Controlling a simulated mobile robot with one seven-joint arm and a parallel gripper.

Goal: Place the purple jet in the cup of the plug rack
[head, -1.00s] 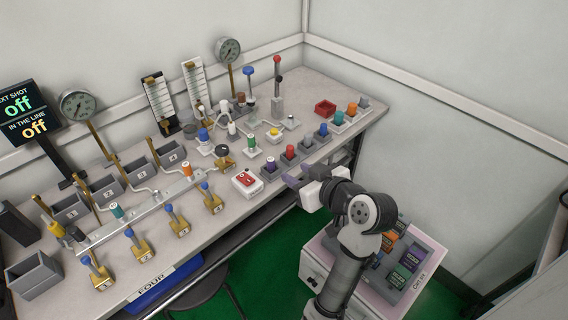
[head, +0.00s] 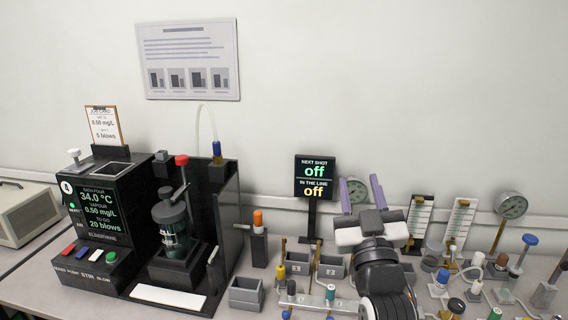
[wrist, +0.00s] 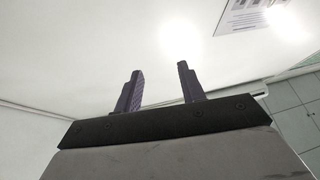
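My gripper (head: 360,184) is raised in front of the wall, its two purple fingers pointing up and spread apart with nothing between them. In the wrist view the gripper (wrist: 160,82) also shows open and empty against the white wall and ceiling. I cannot make out the purple jet in the current views. I cannot tell which holder is the plug rack; my arm hides part of the bench, and its front is cut off at the lower edge.
A black apparatus (head: 184,225) with a control box stands at the left. Grey bins (head: 332,271) and a "NEXT SHOT off" display (head: 315,177) stand in the middle. Gauges (head: 512,206) and several small plugs crowd the right.

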